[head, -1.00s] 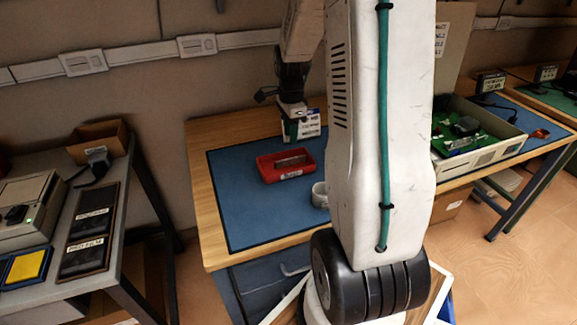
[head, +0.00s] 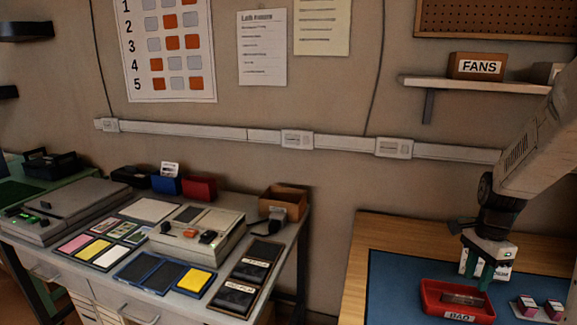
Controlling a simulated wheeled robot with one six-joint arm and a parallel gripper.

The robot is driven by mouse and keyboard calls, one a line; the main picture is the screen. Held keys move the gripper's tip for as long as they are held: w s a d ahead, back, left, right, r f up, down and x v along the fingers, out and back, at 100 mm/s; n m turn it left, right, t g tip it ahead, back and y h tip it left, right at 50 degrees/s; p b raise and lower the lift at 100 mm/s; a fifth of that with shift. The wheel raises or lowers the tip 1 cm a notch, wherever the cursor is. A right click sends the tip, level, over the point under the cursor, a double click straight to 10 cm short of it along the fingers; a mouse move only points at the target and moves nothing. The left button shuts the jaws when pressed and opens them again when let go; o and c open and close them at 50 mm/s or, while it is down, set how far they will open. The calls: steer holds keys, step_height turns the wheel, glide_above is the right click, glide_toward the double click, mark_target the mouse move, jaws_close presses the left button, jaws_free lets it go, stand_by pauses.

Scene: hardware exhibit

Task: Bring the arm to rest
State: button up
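My arm reaches in from the right edge of the head view, with its end pointing down over the blue mat (head: 390,290) on the wooden-edged table. My gripper (head: 476,272) hangs just above and behind a red tray (head: 432,305) labelled "BAD". Its two teal fingers look apart, and I see nothing clearly held between them. A flat grey piece (head: 463,299) lies in the red tray.
A pale holder with two dark pink blocks (head: 527,304) sits right of the red tray. A grey bench (head: 215,205) with devices and panels stands at left, across a gap. A shelf (head: 450,85) with a "FANS" box is on the wall above.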

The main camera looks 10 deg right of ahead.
steer(key=s+a+r+n+t, duration=0.1)
steer(key=s+a+r+n, duration=0.4)
steer(key=a, duration=0.3)
steer(key=s+a+r+n, duration=0.5)
steer(key=s+a+n, duration=0.2)
steer(key=a, duration=0.1)
steer(key=s+a+r+n+t, duration=0.1)
steer(key=s+a+r+n, duration=0.4)
steer(key=a, duration=0.4)
steer(key=shift+s+r+n+t+h, duration=0.25)
steer(key=shift+s+n+h, duration=0.2)
steer(key=shift+n, duration=0.45)
